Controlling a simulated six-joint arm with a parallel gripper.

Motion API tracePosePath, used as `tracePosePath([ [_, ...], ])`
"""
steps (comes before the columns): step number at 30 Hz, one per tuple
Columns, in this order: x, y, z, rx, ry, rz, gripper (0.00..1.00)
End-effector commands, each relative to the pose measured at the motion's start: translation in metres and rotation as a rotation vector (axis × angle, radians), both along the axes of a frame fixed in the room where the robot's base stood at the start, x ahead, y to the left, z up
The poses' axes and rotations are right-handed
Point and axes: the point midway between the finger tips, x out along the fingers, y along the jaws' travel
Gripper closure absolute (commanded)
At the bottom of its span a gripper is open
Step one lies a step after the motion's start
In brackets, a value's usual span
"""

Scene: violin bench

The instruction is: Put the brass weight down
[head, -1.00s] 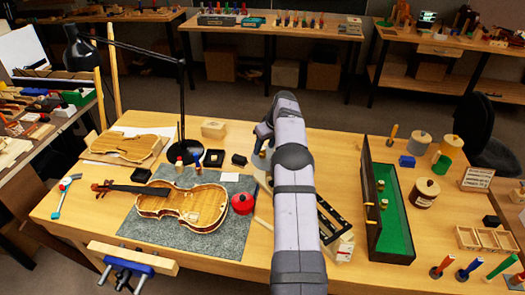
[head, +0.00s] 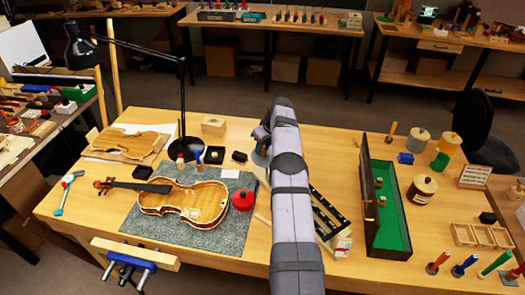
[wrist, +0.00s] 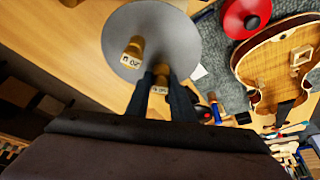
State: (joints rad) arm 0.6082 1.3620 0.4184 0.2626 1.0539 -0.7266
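My gripper (wrist: 161,80) shows in the wrist view, its two dark fingers closed on either side of a small brass weight (wrist: 160,88) with a marked top. The held weight is at the near edge of a round grey pan (wrist: 175,38); I cannot tell whether it touches it. Another brass weight (wrist: 132,50), with a number on its top, stands on the pan.
A green-lined case (head: 392,238) with brass weights in it stands right of my arm. A violin (head: 190,203) lies on a grey mat (head: 175,236) to the left, beside a red round object (head: 242,200). A black lamp (head: 184,90) rises behind.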

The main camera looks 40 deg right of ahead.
Motion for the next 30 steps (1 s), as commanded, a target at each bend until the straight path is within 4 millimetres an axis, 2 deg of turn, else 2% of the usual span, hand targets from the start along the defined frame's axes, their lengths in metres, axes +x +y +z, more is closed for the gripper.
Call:
tracePosePath([
  [9,0.000,0.000,0.001,-0.001,-0.001,0.000,1.00],
  [14,0.001,-0.001,0.009,-0.002,-0.002,-0.001,1.00],
  [17,0.001,-0.001,0.020,-0.003,-0.004,0.000,1.00],
  [25,0.000,0.000,0.066,-0.001,-0.002,0.000,1.00],
  [30,0.000,0.000,0.085,0.000,-0.001,0.000,1.00],
])
